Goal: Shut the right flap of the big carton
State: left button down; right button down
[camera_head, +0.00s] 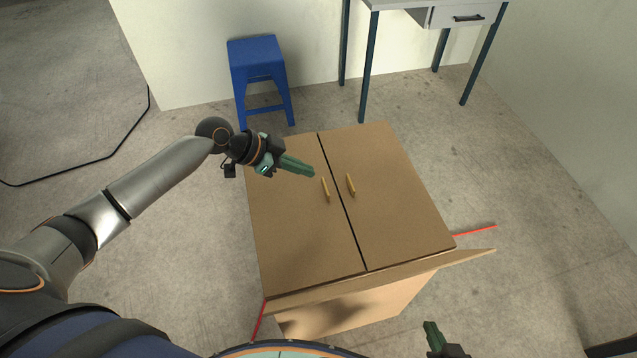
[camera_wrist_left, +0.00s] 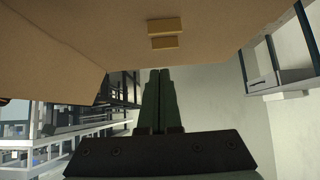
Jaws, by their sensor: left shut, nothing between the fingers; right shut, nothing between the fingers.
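The big brown carton (camera_head: 340,305) stands on the floor in the middle of the head view. Its left flap (camera_head: 290,235) and right flap (camera_head: 400,215) lie about flat over the top, with a narrow dark seam between them. Each has a small yellow handle near the seam, left (camera_head: 326,189) and right (camera_head: 350,184). My left gripper (camera_head: 312,172) is shut and empty over the left flap, near its handle; contact cannot be told. In the left wrist view its shut fingers (camera_wrist_left: 160,90) point toward brown board and two yellow pieces. My right gripper (camera_head: 431,325) is shut at the bottom edge.
A near flap (camera_head: 440,265) sticks outward from the carton's near side toward the right. Red lines (camera_head: 475,231) mark the floor. A blue stool (camera_head: 257,65) and a table with a drawer (camera_head: 455,15) stand behind. Bare floor lies left and right.

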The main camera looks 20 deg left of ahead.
aim_at(318, 199)
pick_arm(q)
jog(key=d+f, duration=0.1)
jog(key=f, duration=0.1)
jog(key=w+d+f, duration=0.1)
jog(key=f, duration=0.1)
jog(key=w+d+f, duration=0.1)
jog(key=f, duration=0.1)
jog(key=shift+f+b, duration=0.1)
jog(key=shift+b, duration=0.2)
jog(key=shift+f, duration=0.45)
pick_arm(e)
jog(key=shift+s+f, duration=0.2)
jog(key=shift+f, duration=0.2)
jog(key=shift+a, duration=0.1)
